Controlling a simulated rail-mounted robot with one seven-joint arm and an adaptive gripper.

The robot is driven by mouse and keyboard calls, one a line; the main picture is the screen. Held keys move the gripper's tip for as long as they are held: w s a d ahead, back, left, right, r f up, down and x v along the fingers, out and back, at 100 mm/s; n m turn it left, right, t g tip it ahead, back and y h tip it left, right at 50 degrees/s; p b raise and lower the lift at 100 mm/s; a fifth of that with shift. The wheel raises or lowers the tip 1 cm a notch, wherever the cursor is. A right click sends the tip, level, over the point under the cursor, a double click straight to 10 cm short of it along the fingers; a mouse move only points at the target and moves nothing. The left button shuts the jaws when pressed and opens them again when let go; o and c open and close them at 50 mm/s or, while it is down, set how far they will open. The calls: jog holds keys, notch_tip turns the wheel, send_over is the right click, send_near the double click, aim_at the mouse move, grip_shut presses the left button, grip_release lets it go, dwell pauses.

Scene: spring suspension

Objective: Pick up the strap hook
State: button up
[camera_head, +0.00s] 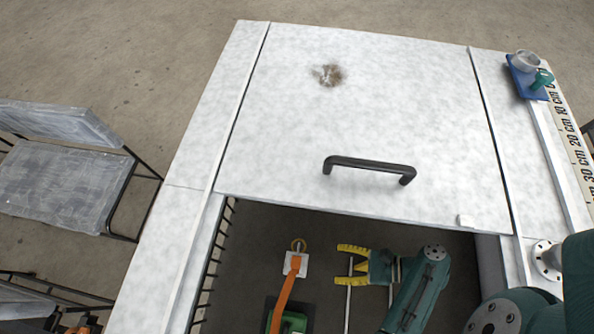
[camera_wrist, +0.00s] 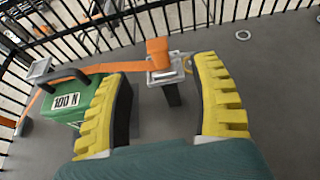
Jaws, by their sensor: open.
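The orange strap (camera_head: 284,296) ends in a pale metal plate with a yellowish ring, which I take as the strap hook (camera_head: 297,262). In the wrist view the hook (camera_wrist: 163,77) shows between my fingertips, farther off, with an orange strap end above it. My gripper (camera_head: 352,264), with yellow ribbed fingers, is open and empty, to the right of the hook in the head view. In the wrist view my gripper (camera_wrist: 163,72) frames the hook without visible contact. A green block (camera_wrist: 72,100) labelled "100 N" lies left of the hook, partly behind the left finger.
A white table panel (camera_head: 360,120) with a black handle (camera_head: 370,165) lies beyond the dark opening around my gripper. Black bars (camera_wrist: 130,22) line one side. A blue tray (camera_head: 527,78) sits at the far right.

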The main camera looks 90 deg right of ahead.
aim_at(294, 262)
jog(key=b+x, duration=0.1)
jog(key=x, duration=0.9)
jog(key=shift+w+f+b, duration=0.3)
jog(key=shift+w+b, duration=0.05)
jog(key=w+f, duration=0.2)
jog(key=w, duration=0.1)
jog(key=shift+w+a+f, duration=0.15)
jog(key=shift+w+a, duration=0.1)
jog(key=shift+w, duration=0.05)
jog(key=shift+w+d+f, duration=0.15)
jog(key=shift+w+f, duration=0.1)
jog(key=shift+w, duration=0.3)
grip_shut()
